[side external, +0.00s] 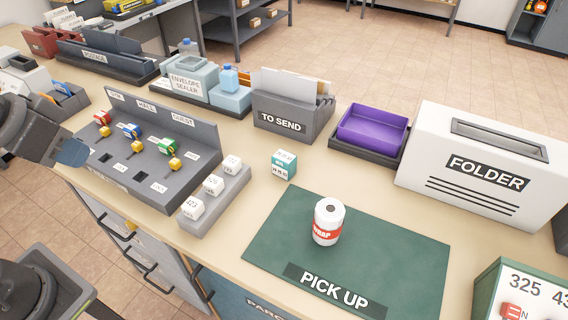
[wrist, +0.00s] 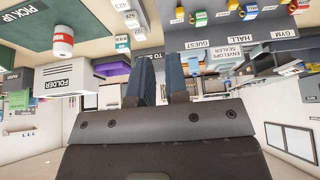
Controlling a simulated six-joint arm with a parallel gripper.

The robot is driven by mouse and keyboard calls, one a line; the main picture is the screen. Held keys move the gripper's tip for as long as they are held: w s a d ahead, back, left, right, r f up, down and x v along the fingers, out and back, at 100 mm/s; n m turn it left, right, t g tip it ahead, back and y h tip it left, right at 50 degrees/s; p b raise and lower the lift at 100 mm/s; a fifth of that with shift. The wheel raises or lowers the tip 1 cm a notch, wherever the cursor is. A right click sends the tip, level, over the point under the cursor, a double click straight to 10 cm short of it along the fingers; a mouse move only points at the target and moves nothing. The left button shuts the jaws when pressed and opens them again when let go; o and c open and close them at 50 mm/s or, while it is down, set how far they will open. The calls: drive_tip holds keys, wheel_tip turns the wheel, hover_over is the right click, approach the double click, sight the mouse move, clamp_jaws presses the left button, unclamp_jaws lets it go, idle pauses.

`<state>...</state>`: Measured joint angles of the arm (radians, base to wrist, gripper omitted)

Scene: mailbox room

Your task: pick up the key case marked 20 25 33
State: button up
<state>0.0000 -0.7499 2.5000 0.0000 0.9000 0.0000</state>
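A small teal and white case (side external: 284,163) stands on the beige counter, between the grey block of white number cubes and the green mat. Its print is too small to read surely, so I cannot confirm 20 25 33. My gripper (side external: 74,152) is at the far left in the side view, by the left end of the key rack and well apart from the case. In the wrist view my gripper (wrist: 161,58) shows two dark blue fingers with a gap between them and nothing held.
The key rack (side external: 190,185) holds red, blue and green tagged keys. The grey block (side external: 222,208) of cubes lies beside it. A white wrap roll (side external: 328,222) stands on the PICK UP mat (side external: 400,247). The TO SEND box (side external: 290,117), purple tray (side external: 372,130) and folder machine (side external: 470,185) stand behind.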

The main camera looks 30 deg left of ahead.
drive_tip(key=o, duration=1.3)
drive_tip(key=w+a+f+m+g+y, duration=0.1)
drive_tip(key=w+a+f+m+y, duration=0.3)
drive_tip(key=m, duration=0.3)
drive_tip(key=m+t+h, duration=0.5)
drive_tip(key=m+t, duration=0.4)
drive_tip(key=m, duration=2.1)
approach(281, 158)
drive_tip(key=x, duration=0.6)
drive_tip(key=shift+d+f, duration=0.15)
drive_tip(key=shift+d, duration=0.15)
drive_tip(key=shift+x, duration=2.8)
